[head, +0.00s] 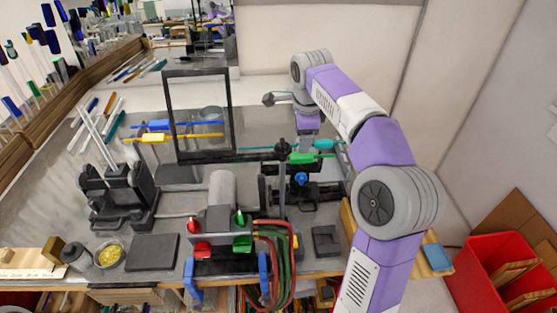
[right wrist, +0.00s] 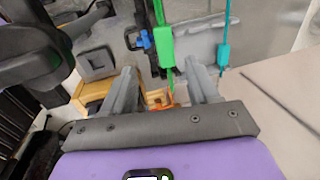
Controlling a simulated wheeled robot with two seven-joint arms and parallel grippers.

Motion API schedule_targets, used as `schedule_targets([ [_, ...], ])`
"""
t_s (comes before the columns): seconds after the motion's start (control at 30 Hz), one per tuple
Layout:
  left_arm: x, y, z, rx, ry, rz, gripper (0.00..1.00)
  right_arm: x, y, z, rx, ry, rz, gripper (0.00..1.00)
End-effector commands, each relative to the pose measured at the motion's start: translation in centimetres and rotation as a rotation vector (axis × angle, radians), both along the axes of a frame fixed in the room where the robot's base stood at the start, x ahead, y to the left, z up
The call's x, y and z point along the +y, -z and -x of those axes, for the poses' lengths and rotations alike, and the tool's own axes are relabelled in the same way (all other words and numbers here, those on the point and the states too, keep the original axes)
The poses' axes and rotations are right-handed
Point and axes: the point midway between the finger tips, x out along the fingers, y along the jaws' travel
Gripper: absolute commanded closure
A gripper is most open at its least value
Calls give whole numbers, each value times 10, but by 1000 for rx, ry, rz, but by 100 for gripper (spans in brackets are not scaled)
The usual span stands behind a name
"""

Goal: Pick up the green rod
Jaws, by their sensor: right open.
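The green rod has a bright green block on it and shows in the right wrist view (right wrist: 165,45), with its thin lower end appearing between my finger tips. In the head view its green block (head: 301,157) is beside the black stand, right of centre. A teal rod (right wrist: 224,45) is to its right in the right wrist view. My right gripper (right wrist: 164,74) is open, its two grey fingers apart on either side of the green rod's end in the picture. In the head view the right gripper (head: 307,138) hangs just above the green block. I cannot tell whether the fingers touch the rod. My left gripper is not in view.
A black frame (head: 231,115) stands left of my right arm, with blue (head: 155,125) and yellow (head: 153,138) rods beside it. A black post (head: 282,180) rises close to the green block. Red bins (head: 500,275) stand at the lower right.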

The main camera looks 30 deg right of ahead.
Motion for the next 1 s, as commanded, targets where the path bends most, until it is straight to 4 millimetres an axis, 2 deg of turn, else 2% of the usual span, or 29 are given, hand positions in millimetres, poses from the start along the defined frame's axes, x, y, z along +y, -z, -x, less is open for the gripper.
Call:
schedule_targets([
  [0.03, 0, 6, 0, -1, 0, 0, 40, 0, 7, -1, 1, -1, 0, 40],
  [0.37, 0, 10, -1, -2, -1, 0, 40, -2, 39, -7, 4, -1, -1, 40],
  [0.6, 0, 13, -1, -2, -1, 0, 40, -4, 73, -16, 3, -2, 0, 40],
  [0.93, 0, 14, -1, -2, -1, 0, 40, -5, 79, -17, 0, -2, 0, 40],
  [1.0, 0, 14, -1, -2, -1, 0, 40, -5, 79, -17, 0, -2, 0, 51],
])
